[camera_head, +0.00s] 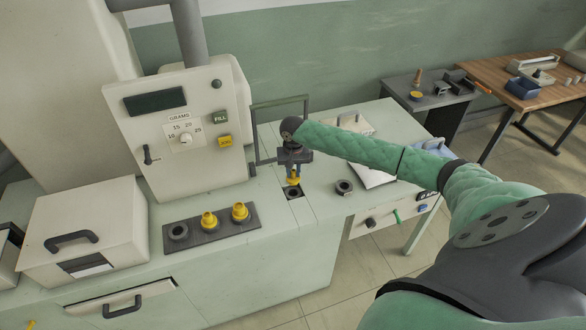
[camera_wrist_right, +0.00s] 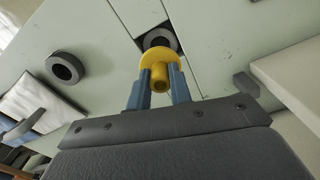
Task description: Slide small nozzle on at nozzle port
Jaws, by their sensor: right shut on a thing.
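My right gripper (camera_head: 293,178) is shut on a small yellow nozzle (camera_head: 293,176). The nozzle hangs just above a dark round port (camera_head: 295,193) in the worktop. In the right wrist view the yellow nozzle (camera_wrist_right: 158,72) sits between the two blue-grey fingers of the right gripper (camera_wrist_right: 158,84), and the port ring (camera_wrist_right: 160,38) shows partly behind its flange. Whether nozzle and port touch is hard to tell. Two larger yellow nozzles (camera_head: 209,221) (camera_head: 240,212) stand on a dark rack (camera_head: 223,233) to the left. My left gripper is not in view.
A dark ring (camera_head: 344,187) lies on the worktop right of the port; it also shows in the wrist view (camera_wrist_right: 65,68). A grey frame (camera_head: 262,162) stands behind the port. The filling machine (camera_head: 170,160) with its dial panel rises at the left. A white pouch (camera_head: 378,178) lies at the right.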

